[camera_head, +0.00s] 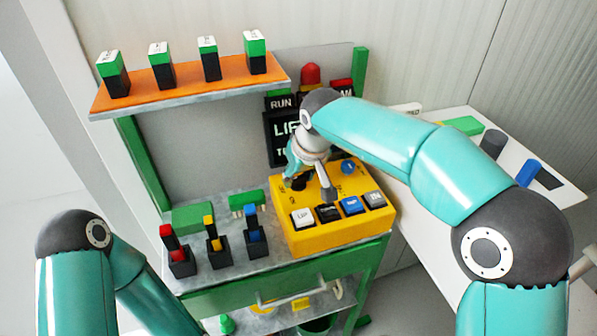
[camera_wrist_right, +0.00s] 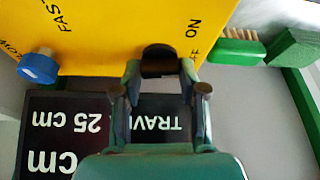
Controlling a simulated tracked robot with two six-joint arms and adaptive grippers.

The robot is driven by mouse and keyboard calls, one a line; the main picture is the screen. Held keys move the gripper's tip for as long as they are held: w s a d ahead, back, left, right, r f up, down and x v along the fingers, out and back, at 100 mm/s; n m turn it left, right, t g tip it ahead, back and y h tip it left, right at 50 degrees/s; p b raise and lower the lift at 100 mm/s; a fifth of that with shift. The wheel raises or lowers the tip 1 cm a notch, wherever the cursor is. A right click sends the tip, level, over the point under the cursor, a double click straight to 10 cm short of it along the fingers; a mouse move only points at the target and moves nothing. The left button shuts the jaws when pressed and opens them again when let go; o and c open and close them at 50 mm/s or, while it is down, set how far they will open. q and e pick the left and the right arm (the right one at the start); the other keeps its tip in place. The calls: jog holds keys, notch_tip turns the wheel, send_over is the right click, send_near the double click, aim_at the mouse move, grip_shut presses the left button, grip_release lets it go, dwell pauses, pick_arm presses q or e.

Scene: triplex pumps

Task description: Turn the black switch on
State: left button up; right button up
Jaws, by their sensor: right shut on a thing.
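The black switch (camera_wrist_right: 158,58) is a dark round knob on the top of the yellow control box (camera_head: 340,235). In the right wrist view it sits between the two fingers of my right gripper (camera_wrist_right: 160,70), which is shut on it. An "ON" label is printed beside the switch, and part of an "OFF" label shows past the finger. I cannot tell which way the switch points. In the head view the right gripper (camera_head: 295,172) reaches down onto the back left of the box. My left arm shows at the lower left, but its gripper is out of view.
A blue knob (camera_head: 348,167) and a row of push buttons (camera_head: 351,205) share the box. A display (camera_head: 284,138) stands behind it. Red, yellow and blue levers (camera_head: 213,240) stand to its left. An orange shelf (camera_head: 190,88) holds several green-black blocks above.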

jog(key=n+p, duration=0.1)
jog(key=n+y+p, duration=0.1)
jog(key=n, duration=0.1)
jog(key=n+g+p, duration=0.1)
jog(key=n+p, duration=0.1)
jog(key=shift+w+d+r+y, duration=0.1)
jog(key=shift+d+r+y, duration=0.05)
jog(key=shift+r+y, duration=0.15)
jog(key=n+g+p, duration=0.1)
jog(key=n, duration=0.1)
jog(key=n+g+p, duration=0.1)
jog(key=n+p, duration=0.1)
jog(key=n, duration=0.1)
jog(key=shift+w+f+y, duration=0.1)
jog(key=shift+f+y, duration=0.05)
jog(key=shift+y, duration=0.25)
jog(key=shift+n, duration=0.3)
jog(key=o, duration=1.1)
jog(key=shift+f, duration=0.1)
jog(key=shift+o, duration=0.2)
